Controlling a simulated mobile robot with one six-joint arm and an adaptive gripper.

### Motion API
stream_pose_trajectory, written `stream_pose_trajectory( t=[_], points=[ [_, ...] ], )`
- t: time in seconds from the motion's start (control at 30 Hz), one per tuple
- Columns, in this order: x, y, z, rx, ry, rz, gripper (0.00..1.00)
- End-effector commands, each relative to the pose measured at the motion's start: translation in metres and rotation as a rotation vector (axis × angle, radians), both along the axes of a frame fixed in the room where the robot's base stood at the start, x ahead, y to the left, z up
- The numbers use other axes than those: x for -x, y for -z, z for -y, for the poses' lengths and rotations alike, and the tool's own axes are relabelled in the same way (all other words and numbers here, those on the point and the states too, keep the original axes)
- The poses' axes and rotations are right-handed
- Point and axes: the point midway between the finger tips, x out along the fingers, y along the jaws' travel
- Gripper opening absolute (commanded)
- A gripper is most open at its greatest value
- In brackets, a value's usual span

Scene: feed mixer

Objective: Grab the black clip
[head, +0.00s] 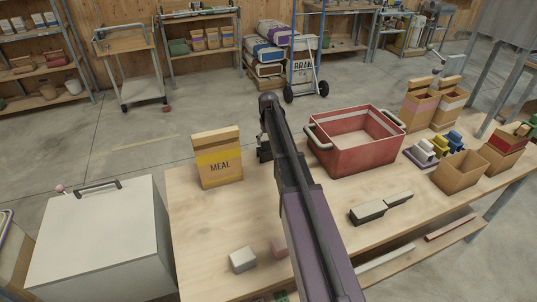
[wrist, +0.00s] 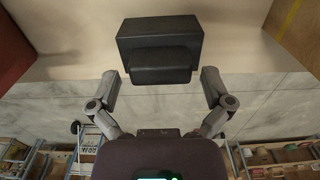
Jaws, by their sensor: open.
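The black clip (wrist: 160,42) shows in the wrist view as a dark blocky body with a narrower front part, on the pale wooden tabletop near its edge. My gripper (wrist: 159,75) is open, one finger to each side of the clip's narrower front part. A gap shows between each finger and the clip, and I see no contact. In the head view my arm covers much of this spot. A small dark shape (head: 264,151) shows beside the arm, and I cannot tell whether it is the clip or my gripper.
A MEAL box (head: 220,168) stands left of my arm and a red crate (head: 365,157) right of it. A grey block-shaped tool (head: 368,211) and a pale block (head: 242,260) lie nearer. Cardboard boxes (head: 462,171) crowd the table's right side.

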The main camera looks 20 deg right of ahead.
Motion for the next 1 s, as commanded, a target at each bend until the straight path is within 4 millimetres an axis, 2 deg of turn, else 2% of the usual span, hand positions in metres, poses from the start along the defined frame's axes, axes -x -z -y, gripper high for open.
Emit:
stream_pose_trajectory(
  t=[0.03,0.23,0.87,0.9,1.0],
  points=[
    [-0.0001,0.0075,-0.0001,0.000,0.000,0.000,1.00],
    [-0.0001,0.0152,-0.0001,0.000,0.000,0.000,1.00],
    [-0.0001,0.0152,0.0001,0.000,0.000,0.000,1.00],
    [-0.0001,0.0152,0.0001,0.000,0.000,0.000,0.97],
    [-0.0001,0.0152,0.0002,0.000,0.000,0.000,0.67]
  ],
)
